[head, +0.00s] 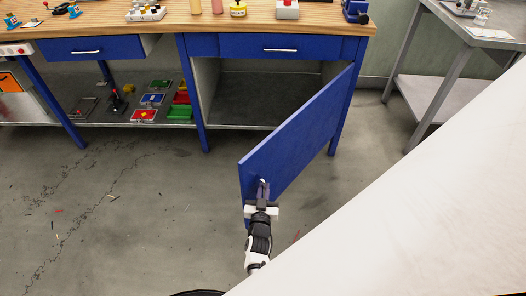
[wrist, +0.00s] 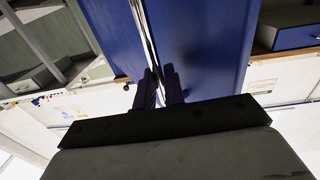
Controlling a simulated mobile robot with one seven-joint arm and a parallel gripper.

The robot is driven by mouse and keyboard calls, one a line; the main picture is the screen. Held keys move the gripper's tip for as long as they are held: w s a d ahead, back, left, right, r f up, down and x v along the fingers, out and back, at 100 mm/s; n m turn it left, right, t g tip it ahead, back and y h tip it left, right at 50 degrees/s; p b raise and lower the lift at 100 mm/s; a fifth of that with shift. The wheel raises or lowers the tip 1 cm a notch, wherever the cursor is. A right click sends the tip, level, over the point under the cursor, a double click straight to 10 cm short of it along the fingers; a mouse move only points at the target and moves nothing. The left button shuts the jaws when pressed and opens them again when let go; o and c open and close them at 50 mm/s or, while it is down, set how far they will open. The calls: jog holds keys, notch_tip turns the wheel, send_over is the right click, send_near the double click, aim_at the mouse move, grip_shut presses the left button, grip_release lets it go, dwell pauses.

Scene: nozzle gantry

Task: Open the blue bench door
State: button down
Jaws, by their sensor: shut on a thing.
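The blue bench door (head: 300,130) stands swung well out from the bench, hinged at its right side, with the dark cupboard interior (head: 245,98) exposed behind it. My gripper (head: 262,190) is at the door's free left end, shut on the door's handle (head: 262,183), which is mostly hidden by the fingers. In the wrist view the blue door (wrist: 205,45) fills the upper middle, and the shiny metal handle bar (wrist: 146,35) runs down between the dark fingers of my gripper (wrist: 160,82).
A wooden-topped blue bench (head: 260,20) has two drawers (head: 278,47) and small items on top. Coloured bins (head: 182,102) sit on its lower shelf. A grey metal table (head: 440,85) stands at right. A large white surface (head: 430,210) covers the lower right. The floor at left is mostly clear.

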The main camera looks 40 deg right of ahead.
jog(key=shift+s+d+r, duration=0.15)
jog(key=shift+d+r, duration=0.2)
jog(key=shift+d, duration=0.15)
jog(key=c, duration=1.5)
grip_release()
jog(key=shift+f, duration=0.1)
jog(key=shift+a+f, duration=0.2)
jog(key=shift+a, duration=0.05)
jog(key=shift+a, duration=0.1)
